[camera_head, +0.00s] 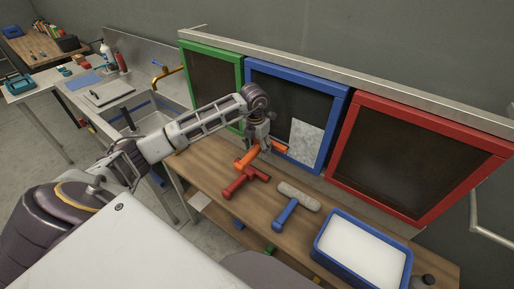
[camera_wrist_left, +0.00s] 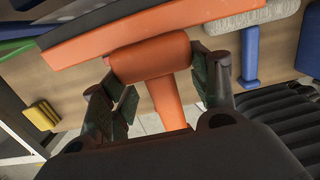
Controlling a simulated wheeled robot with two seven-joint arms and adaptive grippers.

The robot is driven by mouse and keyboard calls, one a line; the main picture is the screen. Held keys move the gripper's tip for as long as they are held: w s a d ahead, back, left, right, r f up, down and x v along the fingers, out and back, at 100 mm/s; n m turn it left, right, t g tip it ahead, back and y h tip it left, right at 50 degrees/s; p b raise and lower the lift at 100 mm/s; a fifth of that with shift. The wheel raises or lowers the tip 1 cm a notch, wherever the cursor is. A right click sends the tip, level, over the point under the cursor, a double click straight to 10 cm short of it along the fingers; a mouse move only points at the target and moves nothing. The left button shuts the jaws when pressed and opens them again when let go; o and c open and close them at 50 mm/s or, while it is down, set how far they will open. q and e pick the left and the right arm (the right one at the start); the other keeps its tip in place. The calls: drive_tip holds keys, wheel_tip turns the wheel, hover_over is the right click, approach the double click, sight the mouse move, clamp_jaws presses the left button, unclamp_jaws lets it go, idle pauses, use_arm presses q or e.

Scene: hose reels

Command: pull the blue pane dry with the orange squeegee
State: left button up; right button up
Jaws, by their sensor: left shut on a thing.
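The blue pane (camera_head: 337,112) is a dark panel in a blue frame on the wall, between a green and a red one. A pale grey patch (camera_head: 305,142) covers its lower right part. My left gripper (camera_head: 259,139) is in front of the pane's lower left, shut on the orange squeegee (camera_head: 248,157). In the left wrist view the fingers of my left gripper (camera_wrist_left: 157,88) sit on either side of the squeegee's orange body (camera_wrist_left: 152,58), with its long head beyond them. I cannot tell whether the head touches the pane. My right gripper is not in view.
On the wooden bench (camera_head: 213,160) below lie a red squeegee (camera_head: 244,183) and a blue-handled washer with a grey head (camera_head: 298,196). A blue tray (camera_head: 327,250) with white inside stands at the right. The green-framed pane (camera_head: 213,76) and red-framed pane (camera_head: 415,150) flank the blue one.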

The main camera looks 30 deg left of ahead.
sight(248, 164)
use_arm(q)
drive_tip(key=shift+w+r, duration=0.1)
drive_tip(key=shift+w, duration=0.45)
idle(1.4)
drive_tip(key=shift+b, duration=0.35)
drive_tip(key=shift+s+f+b, duration=0.1)
drive_tip(key=shift+f+b, duration=1.25)
drive_tip(key=shift+f, duration=0.75)
drive_tip(key=shift+s, duration=0.15)
drive_tip(key=shift+s+a, duration=0.15)
drive_tip(key=shift+s, duration=1.55)
drive_tip(key=shift+s+a, duration=0.1)
drive_tip(key=shift+s, duration=1.55)
